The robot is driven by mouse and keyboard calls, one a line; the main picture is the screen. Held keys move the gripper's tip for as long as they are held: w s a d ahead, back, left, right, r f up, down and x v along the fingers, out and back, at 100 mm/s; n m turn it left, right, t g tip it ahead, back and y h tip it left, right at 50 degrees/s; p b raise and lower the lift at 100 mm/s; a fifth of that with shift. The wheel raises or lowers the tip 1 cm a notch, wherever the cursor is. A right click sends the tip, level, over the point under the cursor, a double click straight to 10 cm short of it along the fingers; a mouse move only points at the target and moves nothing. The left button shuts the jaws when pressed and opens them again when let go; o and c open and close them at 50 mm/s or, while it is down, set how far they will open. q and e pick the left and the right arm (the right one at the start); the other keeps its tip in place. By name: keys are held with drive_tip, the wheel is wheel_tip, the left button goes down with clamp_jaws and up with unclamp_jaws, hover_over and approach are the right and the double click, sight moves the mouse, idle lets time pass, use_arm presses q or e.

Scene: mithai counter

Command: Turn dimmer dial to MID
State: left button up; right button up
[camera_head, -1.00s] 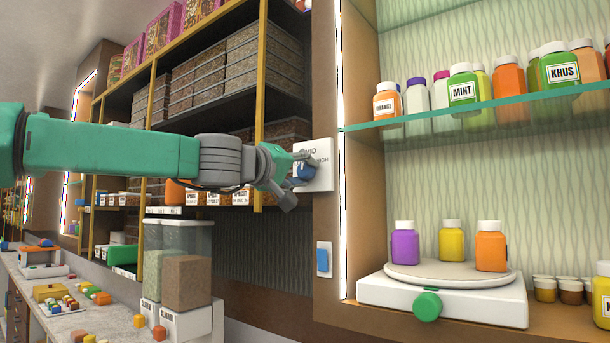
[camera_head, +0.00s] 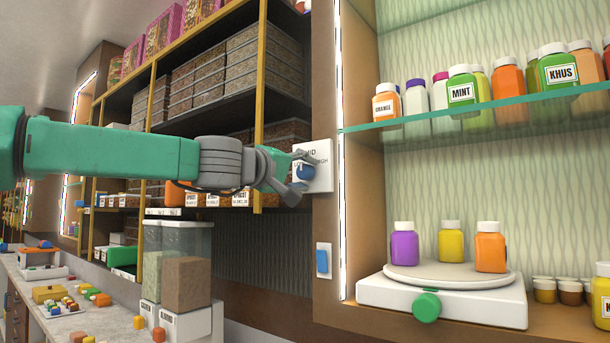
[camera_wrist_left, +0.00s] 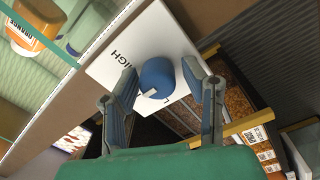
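The blue dimmer dial (camera_head: 305,172) sits on a white wall plate (camera_head: 326,178) with MID printed at the top and HIGH at the right; the LOW label is partly covered. My left gripper (camera_head: 301,172) is at the plate. In the wrist view its two fingers (camera_wrist_left: 158,80) stand open on either side of the dial (camera_wrist_left: 157,74), with a small gap visible on each side. A white mark shows on the dial's lower edge there; I cannot tell which label it points to. HIGH reads on the plate (camera_wrist_left: 110,70) at upper left. My right gripper is not in view.
A wooden post (camera_head: 326,90) and a glass shelf (camera_head: 480,108) with bottles are right of the plate. A blue wall switch (camera_head: 322,261) is below. A white turntable (camera_head: 440,299) with three jars stands at lower right. Storage shelves (camera_head: 210,120) are behind my arm.

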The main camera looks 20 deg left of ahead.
use_arm(q)
drive_tip(key=shift+a, duration=0.15)
drive_tip(key=shift+s+a, duration=0.15)
drive_tip(key=shift+s, duration=0.1)
drive_tip(key=v, duration=1.1)
drive_tip(key=shift+a, duration=0.2)
drive_tip(key=shift+d+f, duration=0.1)
drive_tip(key=shift+d, duration=0.05)
drive_tip(key=shift+f, duration=0.1)
